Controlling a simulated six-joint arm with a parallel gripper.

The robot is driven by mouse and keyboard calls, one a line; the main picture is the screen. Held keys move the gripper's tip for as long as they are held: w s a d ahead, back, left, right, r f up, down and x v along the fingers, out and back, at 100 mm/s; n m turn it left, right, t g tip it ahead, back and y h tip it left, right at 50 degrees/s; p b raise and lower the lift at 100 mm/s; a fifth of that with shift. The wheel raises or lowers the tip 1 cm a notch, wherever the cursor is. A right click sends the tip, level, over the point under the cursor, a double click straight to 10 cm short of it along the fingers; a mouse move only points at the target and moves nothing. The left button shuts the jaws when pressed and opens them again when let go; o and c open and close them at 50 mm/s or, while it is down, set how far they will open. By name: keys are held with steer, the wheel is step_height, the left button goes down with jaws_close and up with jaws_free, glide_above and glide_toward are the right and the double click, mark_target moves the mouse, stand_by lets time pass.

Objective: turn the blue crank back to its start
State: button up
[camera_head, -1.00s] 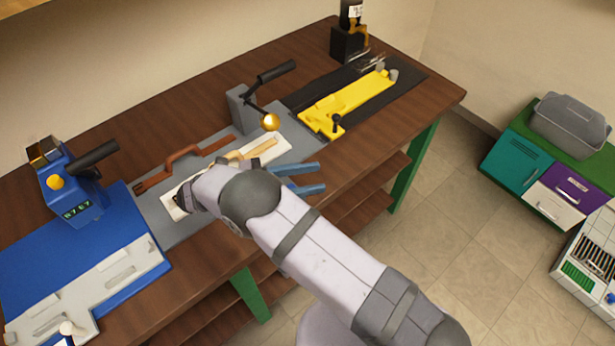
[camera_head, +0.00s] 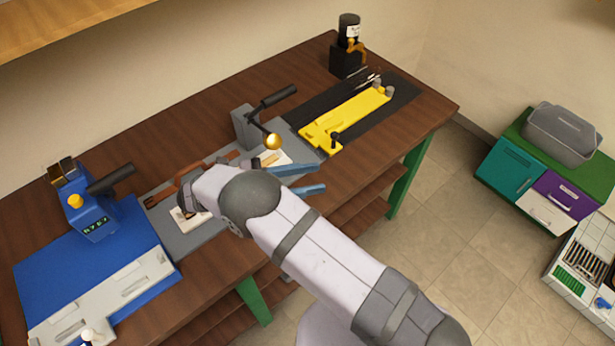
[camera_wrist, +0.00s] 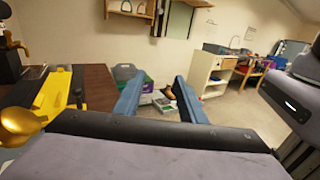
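The blue crank device (camera_head: 88,208) stands at the left of the bench in the head view. Its black handle (camera_head: 110,180) points up and to the right, and a yellow knob shows on its top. A small display with green characters is on its front; I cannot read it surely. My gripper (camera_head: 302,180) has blue fingers and is over the front edge of the bench, well to the right of the crank and apart from it. In the wrist view my gripper (camera_wrist: 160,97) has its fingers wide apart with nothing between them. The crank is not in the wrist view.
A blue board with a pale plate (camera_head: 115,290) lies before the crank device. A grey post with a black lever and gold ball (camera_head: 273,141) stands mid-bench, near my arm. A yellow fixture (camera_head: 345,118) lies on a black mat at right. A brown clamp-like tool (camera_head: 165,195) lies behind my arm.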

steer(key=a+f+n+t+y+b, duration=0.1)
steer(key=t+b, duration=0.1)
steer(key=b, duration=0.3)
steer(key=a+f+n+t+y+b, duration=0.1)
steer(key=f+n+t+y+b, duration=0.1)
steer(key=b, duration=0.3)
steer(key=s+a+f+n+t+y+b, duration=0.1)
steer(key=n+t+b, duration=0.1)
steer(key=b, duration=0.3)
steer(key=shift+a+f+t, duration=0.3)
steer(key=shift+f+t, duration=0.1)
steer(key=shift+t, duration=0.4)
steer(key=f+n+t+y+b, duration=0.1)
steer(key=b, duration=0.1)
steer(key=s+f+n+t+y+b, duration=0.1)
steer(key=y+b, duration=0.1)
steer(key=b, duration=0.1)
steer(key=s+a+f+n+t+y+b, duration=0.1)
steer(key=y+b, duration=0.1)
steer(key=b, duration=0.1)
steer(key=shift+f+n, duration=0.3)
steer(key=shift+n, duration=0.1)
steer(key=n+y+b, duration=0.1)
steer(key=s+f+t+y+b, duration=0.1)
steer(key=b, duration=0.1)
steer(key=shift+s+a+f+n, duration=0.1)
steer(key=shift+s+f+n, duration=0.05)
steer(key=shift+f+n, duration=0.2)
steer(key=shift+r, duration=0.1)
steer(key=shift+x, duration=3.65)
